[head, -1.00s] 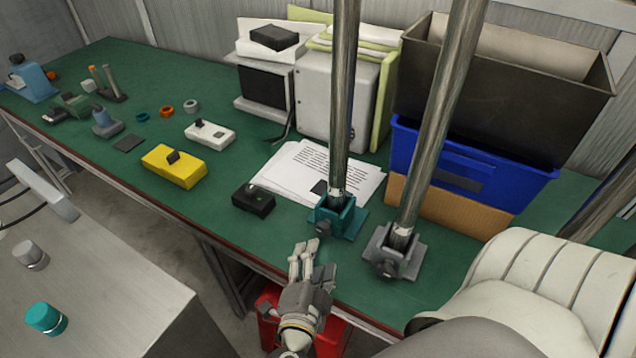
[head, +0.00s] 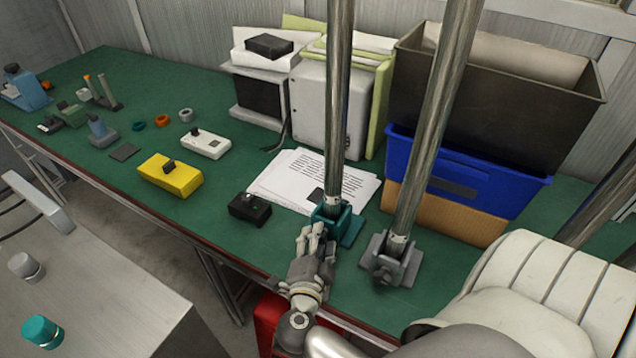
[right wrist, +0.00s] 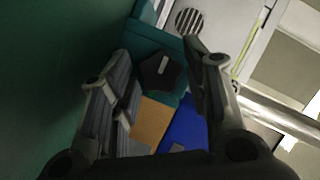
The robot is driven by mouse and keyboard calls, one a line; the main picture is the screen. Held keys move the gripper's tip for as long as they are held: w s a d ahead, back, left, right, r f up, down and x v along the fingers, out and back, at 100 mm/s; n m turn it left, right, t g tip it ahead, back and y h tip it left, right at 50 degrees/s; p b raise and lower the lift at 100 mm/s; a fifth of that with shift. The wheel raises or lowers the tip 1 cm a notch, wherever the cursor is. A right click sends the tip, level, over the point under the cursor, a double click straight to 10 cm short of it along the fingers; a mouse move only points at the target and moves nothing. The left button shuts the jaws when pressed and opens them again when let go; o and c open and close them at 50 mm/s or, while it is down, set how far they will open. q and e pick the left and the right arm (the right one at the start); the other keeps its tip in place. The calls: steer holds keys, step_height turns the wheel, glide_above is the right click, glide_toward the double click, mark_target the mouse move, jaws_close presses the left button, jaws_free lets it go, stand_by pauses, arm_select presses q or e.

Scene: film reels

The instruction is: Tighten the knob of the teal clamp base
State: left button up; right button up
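The teal clamp base (head: 350,228) stands on the green bench and holds the foot of an upright metal pole (head: 341,100). In the right wrist view the teal base (right wrist: 148,38) carries a dark, angular knob (right wrist: 160,72) with a pale mark. My right gripper (head: 316,229) is at the front of the base; its fingers cover the knob in the head view. In the right wrist view my right gripper (right wrist: 157,50) is open, one finger on each side of the knob, with visible gaps. I cannot tell whether the tips reach it. My left gripper is not in view.
A grey clamp base (head: 392,262) with another pole stands close to the right. A black box (head: 249,207) and papers (head: 290,180) lie to the left and behind. A blue bin (head: 470,180) stands behind. A red container (head: 268,318) is below the bench edge.

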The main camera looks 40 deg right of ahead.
steer(key=c, duration=0.6)
steer(key=shift+f, duration=0.1)
steer(key=m+b, duration=0.1)
steer(key=m+t+b, duration=0.1)
steer(key=shift+f+m+b, duration=0.25)
steer(key=shift+m+b, duration=0.05)
steer(key=shift+m, duration=0.1)
steer(key=shift+m+t+h+b, duration=0.5)
steer(key=shift+m+t+b, duration=0.3)
steer(key=shift+m+b, duration=0.7)
steer(key=shift+r, duration=0.1)
steer(key=o, duration=1.1)
steer(key=shift+c, duration=0.2)
